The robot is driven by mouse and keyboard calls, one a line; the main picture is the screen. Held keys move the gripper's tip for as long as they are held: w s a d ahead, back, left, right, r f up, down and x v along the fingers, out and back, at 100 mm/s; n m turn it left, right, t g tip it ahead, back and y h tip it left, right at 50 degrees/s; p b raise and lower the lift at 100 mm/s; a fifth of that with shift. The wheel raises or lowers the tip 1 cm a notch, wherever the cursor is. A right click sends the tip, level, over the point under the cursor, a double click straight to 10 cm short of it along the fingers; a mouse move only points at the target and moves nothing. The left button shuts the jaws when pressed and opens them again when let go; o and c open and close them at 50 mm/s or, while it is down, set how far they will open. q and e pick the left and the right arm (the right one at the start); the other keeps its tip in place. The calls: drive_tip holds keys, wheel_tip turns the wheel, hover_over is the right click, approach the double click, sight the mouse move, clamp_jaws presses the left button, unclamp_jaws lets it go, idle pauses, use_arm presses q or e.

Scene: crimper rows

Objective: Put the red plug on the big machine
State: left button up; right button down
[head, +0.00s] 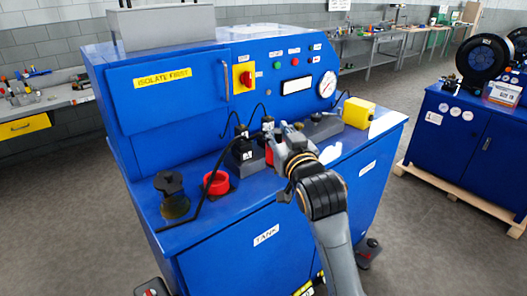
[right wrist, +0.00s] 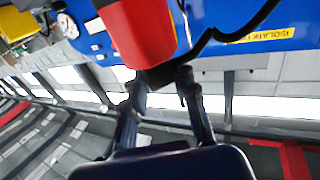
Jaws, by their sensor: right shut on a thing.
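The big blue machine (head: 215,255) fills the middle of the head view, with a flat top ledge below its control panel. My right gripper (head: 284,131) is over this ledge, among black fittings. A red plug (head: 269,154) shows just left of and below the gripper. In the right wrist view the red plug (right wrist: 142,30) is large, and the fingers of my right gripper (right wrist: 163,78) are shut on its black end. In the head view the gripper partly hides the plug. My left gripper is not in view.
On the ledge stand a dark knobbed jar (head: 175,200), a red round cup (head: 216,183), a black fitting (head: 243,153) with a cable, and a yellow block (head: 358,112). A bent black rod lies near the cup. Another blue cabinet (head: 455,150) stands at right.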

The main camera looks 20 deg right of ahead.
drive_tip(key=w+a+f+p, duration=0.2)
drive_tip(key=w+f, duration=0.5)
drive_tip(key=f, duration=0.3)
drive_tip(key=shift+w+a+p, duration=0.2)
drive_tip(key=shift+w+p, duration=0.15)
drive_tip(key=shift+p, duration=0.05)
drive_tip(key=shift+f, duration=0.1)
drive_tip(key=shift+f, duration=0.1)
drive_tip(key=c, duration=1)
unclamp_jaws()
drive_tip(key=shift+f, duration=0.1)
drive_tip(key=shift+c, duration=0.2)
